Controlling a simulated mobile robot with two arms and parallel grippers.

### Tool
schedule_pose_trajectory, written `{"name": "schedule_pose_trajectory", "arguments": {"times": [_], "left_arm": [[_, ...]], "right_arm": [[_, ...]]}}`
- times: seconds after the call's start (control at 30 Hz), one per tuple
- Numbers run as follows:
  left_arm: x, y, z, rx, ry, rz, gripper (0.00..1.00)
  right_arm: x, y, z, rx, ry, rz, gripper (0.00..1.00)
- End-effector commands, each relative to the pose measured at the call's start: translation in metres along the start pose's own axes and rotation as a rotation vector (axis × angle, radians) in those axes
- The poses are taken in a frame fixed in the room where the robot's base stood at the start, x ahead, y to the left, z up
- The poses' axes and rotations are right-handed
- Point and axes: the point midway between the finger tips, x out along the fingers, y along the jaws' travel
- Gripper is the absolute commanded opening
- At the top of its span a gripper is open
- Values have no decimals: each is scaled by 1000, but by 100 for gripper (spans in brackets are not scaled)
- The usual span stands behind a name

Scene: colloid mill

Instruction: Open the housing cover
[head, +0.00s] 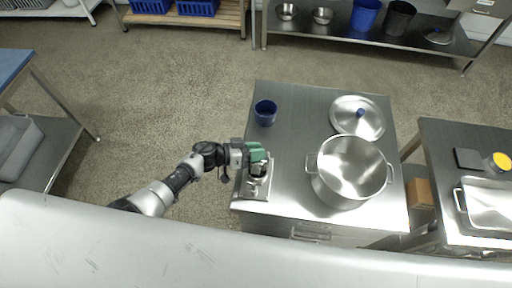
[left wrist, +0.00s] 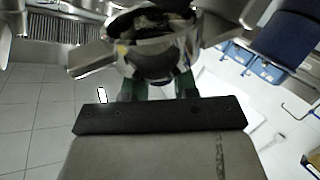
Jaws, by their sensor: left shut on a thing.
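The colloid mill (head: 257,187) is a small steel machine on a metal base plate at the left front of the steel table. In the head view its top is largely hidden by my left gripper (head: 262,158), which comes in from the left. Green parts show at the gripper's end. In the left wrist view a shiny round metal housing (left wrist: 150,62) with a dark opening lies just beyond the gripper (left wrist: 157,85). The gripper is shut on a part of the mill, which looks like the housing cover; the contact is partly hidden. My right gripper is not in view.
A blue cup (head: 265,112) stands behind the mill. A large steel pot (head: 348,172) stands to its right, with a lid (head: 357,117) behind the pot. The tabletop between cup and lid is clear. Another table (head: 455,135) stands at the right.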

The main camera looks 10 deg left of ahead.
Motion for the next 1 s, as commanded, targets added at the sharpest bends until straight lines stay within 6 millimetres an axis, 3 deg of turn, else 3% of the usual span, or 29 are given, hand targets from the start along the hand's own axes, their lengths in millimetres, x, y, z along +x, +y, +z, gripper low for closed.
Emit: {"name": "schedule_pose_trajectory", "arguments": {"times": [0.2, 0.67, 0.7, 0.87, 1.0], "left_arm": [[0, -3, -6, -53, -27, -2, 0], [1, -4, -6, -68, -32, -2, 0], [1, -4, -6, -68, -32, -2, 30], [1, -4, -5, -68, -33, -1, 54], [2, -4, -5, -68, -33, 0, 54]], "right_arm": [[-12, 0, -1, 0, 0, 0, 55], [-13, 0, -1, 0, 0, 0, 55], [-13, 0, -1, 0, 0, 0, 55], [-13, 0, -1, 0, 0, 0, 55], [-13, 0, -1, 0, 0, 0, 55]]}}
